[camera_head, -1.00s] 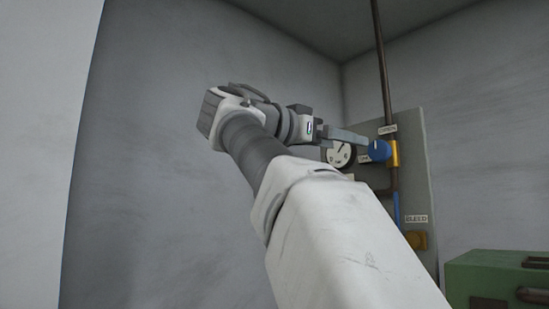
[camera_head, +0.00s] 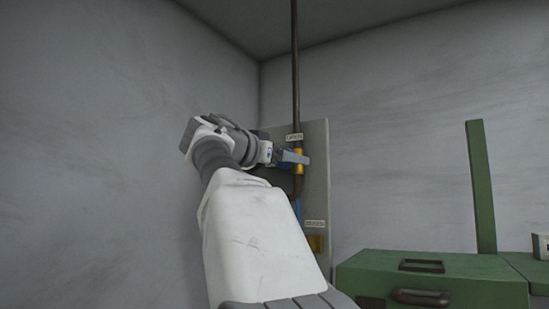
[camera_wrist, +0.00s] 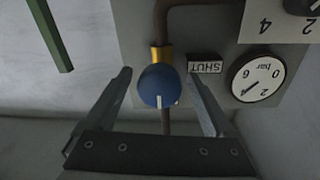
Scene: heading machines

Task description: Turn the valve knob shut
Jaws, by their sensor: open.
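The valve knob (camera_wrist: 158,88) is round and blue with a white mark, which points toward the bottom of the wrist view. It sits on a brass fitting (camera_wrist: 160,57) on a dark pipe. A SHUT label (camera_wrist: 205,65), upside down in this view, is to its right. My gripper (camera_wrist: 160,76) is open, with one finger on each side of the knob; I cannot tell whether either finger touches it. In the head view, my gripper (camera_head: 293,158) is at the brass fitting and mostly hides the knob. An OPEN label (camera_head: 294,137) is just above.
A pressure gauge (camera_wrist: 257,78) is right of the knob in the wrist view. A green case (camera_head: 435,280) and green post (camera_head: 481,187) stand right.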

